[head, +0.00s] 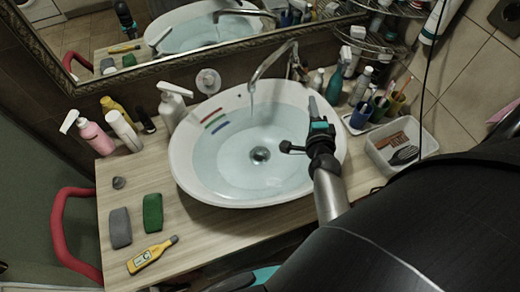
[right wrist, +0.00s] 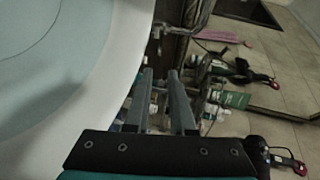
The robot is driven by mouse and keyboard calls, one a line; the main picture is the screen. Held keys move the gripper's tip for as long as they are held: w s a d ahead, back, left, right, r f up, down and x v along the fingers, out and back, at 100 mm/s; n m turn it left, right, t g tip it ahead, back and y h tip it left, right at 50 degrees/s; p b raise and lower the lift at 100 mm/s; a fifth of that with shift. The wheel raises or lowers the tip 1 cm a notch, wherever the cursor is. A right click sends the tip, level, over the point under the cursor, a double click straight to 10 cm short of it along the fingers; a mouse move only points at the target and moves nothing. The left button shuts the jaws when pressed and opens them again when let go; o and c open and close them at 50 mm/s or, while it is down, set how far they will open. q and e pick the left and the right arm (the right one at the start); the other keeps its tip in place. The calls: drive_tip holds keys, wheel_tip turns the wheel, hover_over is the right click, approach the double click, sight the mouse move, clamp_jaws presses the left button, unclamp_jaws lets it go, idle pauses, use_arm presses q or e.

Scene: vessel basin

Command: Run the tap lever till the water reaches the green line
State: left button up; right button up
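The white oval basin (head: 183,160) holds clear water (head: 225,165). The tap (head: 270,62) arches over its back rim and a thin stream (head: 252,105) falls from it. Red (head: 211,115), green (head: 215,121) and blue (head: 221,127) lines mark the basin's left inner wall, red highest and blue lowest. The water edge seems near or below the blue line; its exact level is hard to tell. My right gripper (head: 313,104) is over the basin's right rim, in front of the tap base. In the right wrist view its fingers (right wrist: 160,72) are apart and empty. The lever is hard to make out.
Bottles (head: 173,105) and a pink dispenser (head: 96,136) stand left of the basin. A mirror (head: 150,70) is behind.

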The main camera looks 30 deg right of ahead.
idle(0.5)
drive_tip(key=shift+c, duration=0.8)
drive_tip(key=shift+w+d+r+n, duration=0.2)
drive_tip(key=shift+d+r+n, duration=0.05)
drive_tip(key=shift+n, duration=0.35)
drive_tip(key=shift+c, duration=0.8)
drive_tip(key=r+n+y, duration=0.1)
drive_tip(key=n, duration=0.1)
drive_tip(key=w+d+r+n+y+b, duration=0.1)
drive_tip(key=n, duration=0.2)
drive_tip(key=w+d+r+n+y, duration=0.1)
drive_tip(key=n, duration=0.1)
drive_tip(key=shift+d+r+n+t, duration=0.25)
drive_tip(key=shift+r+n+t, duration=0.05)
drive_tip(key=shift+n+t, duration=0.1)
clamp_jaws()
wheel_tip(320, 180, up, 3)
drive_tip(key=d+n+g+y+b, duration=0.1)
drive_tip(key=d+n+y, duration=0.1)
drive_tip(key=n, duration=0.6)
drive_tip(key=n+g+b, duration=0.1)
drive_tip(key=n+b, duration=0.1)
drive_tip(key=n, duration=0.2)
approach(302, 73)
drive_tip(key=w, duration=0.2)
drive_tip(key=w+d, duration=0.1)
drive_tip(key=w, duration=0.1)
drive_tip(key=shift+f, duration=0.2)
drive_tip(key=shift+s+f, duration=0.15)
drive_tip(key=shift+f, duration=0.3)
